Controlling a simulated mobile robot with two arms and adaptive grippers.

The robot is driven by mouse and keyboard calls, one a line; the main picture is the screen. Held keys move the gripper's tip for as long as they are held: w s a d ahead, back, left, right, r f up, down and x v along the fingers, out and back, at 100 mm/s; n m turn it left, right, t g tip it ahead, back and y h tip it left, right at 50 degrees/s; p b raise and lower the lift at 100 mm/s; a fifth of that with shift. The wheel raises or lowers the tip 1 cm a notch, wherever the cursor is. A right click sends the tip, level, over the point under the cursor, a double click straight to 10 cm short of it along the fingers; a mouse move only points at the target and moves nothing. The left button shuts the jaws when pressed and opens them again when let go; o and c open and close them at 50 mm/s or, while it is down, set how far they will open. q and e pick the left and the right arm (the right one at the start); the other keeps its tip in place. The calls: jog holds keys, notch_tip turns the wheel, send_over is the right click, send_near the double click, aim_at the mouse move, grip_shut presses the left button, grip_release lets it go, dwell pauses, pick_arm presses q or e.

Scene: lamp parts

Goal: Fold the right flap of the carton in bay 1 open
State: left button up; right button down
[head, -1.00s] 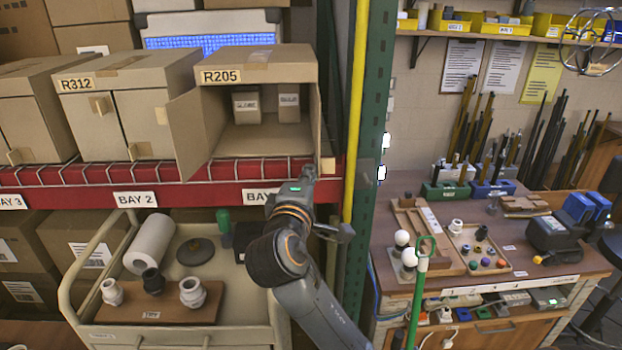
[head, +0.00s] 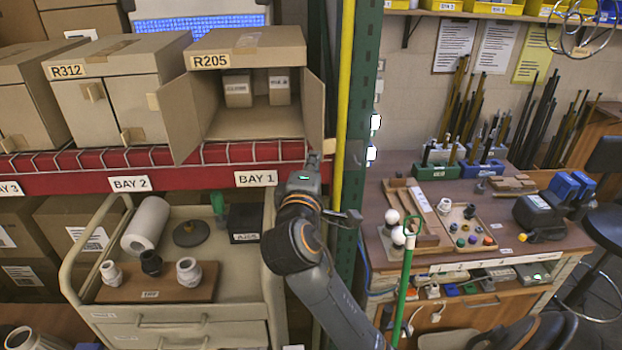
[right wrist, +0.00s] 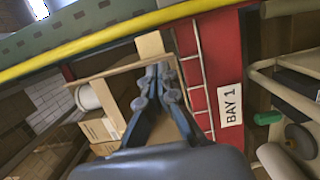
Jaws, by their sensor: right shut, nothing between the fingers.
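The carton R205 (head: 252,50) sits on the shelf above the BAY 1 label (head: 255,179). Its front is open. The left flap (head: 181,118) is swung out to the left. The right flap (head: 313,108) stands out toward me at the right side of the opening, seen at a slant. My right gripper (head: 313,160) is shut and empty at the lower front end of this flap; I cannot tell whether they touch. In the right wrist view, its closed fingertips (right wrist: 162,76) are beside a thin cardboard edge and a tan tab (right wrist: 150,45). My left gripper is out of view.
Two small boxes (head: 239,91) stand inside the carton. A yellow pole (head: 344,90) and green rack post (head: 361,100) are close on the right. Carton R312 (head: 120,58) is on the left. A cart (head: 240,290) with fittings stands below.

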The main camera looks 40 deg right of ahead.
jog(key=v, duration=1.1)
jog(key=shift+s+r, duration=0.25)
jog(key=shift+d, duration=0.15)
